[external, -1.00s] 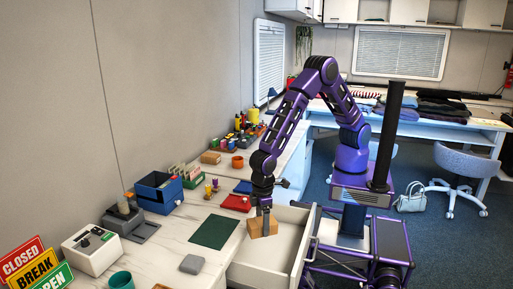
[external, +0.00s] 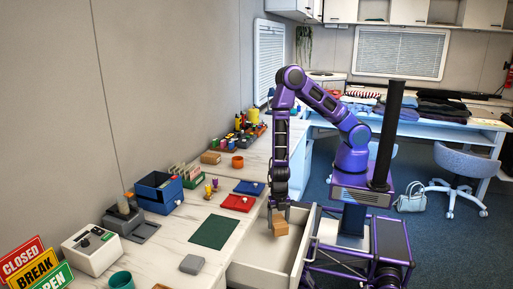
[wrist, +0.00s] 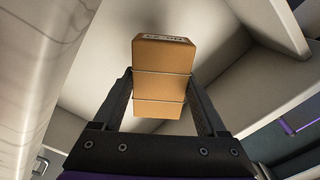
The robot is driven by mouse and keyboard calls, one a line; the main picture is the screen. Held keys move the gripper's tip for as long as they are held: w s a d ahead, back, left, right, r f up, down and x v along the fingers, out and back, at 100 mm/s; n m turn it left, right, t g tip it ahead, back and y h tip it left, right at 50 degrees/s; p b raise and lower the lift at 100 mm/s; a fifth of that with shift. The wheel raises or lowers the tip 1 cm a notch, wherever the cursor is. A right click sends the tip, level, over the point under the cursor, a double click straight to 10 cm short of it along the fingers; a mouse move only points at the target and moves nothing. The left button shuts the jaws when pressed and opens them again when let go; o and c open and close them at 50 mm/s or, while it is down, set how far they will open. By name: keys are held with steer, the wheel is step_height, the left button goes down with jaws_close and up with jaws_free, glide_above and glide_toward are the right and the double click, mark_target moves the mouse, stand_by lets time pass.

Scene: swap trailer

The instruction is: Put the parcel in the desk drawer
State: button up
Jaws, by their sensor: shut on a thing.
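The parcel (external: 280,224) is a small brown box with string around it and a printed label on one end. My gripper (external: 279,209) points down over the open desk drawer (external: 262,253). In the wrist view my gripper (wrist: 160,98) has a finger on each side of the parcel (wrist: 160,65) and is shut on it. The drawer is white, pulled out from the desk, and its pale floor (wrist: 95,75) shows around the parcel. I cannot tell how far the parcel is above the drawer floor.
A dark green mat (external: 214,232) and a grey block (external: 192,264) lie on the desk beside the drawer. A red tray (external: 239,202) and a blue bin (external: 158,192) stand farther along.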

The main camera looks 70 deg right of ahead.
steer(key=shift+s+d+f+n, duration=0.1)
steer(key=shift+d+f+n, duration=0.15)
steer(key=shift+d+n, duration=0.25)
steer(key=shift+d+f+n, duration=0.2)
steer(key=shift+d+n, duration=0.3)
steer(key=shift+f+b, duration=1.9)
steer(key=shift+f, duration=0.65)
steer(key=shift+f, duration=0.15)
steer(key=o, duration=1.6)
steer(key=shift+c, duration=0.2)
step_height(320, 180, up, 6)
steer(key=p, duration=0.4)
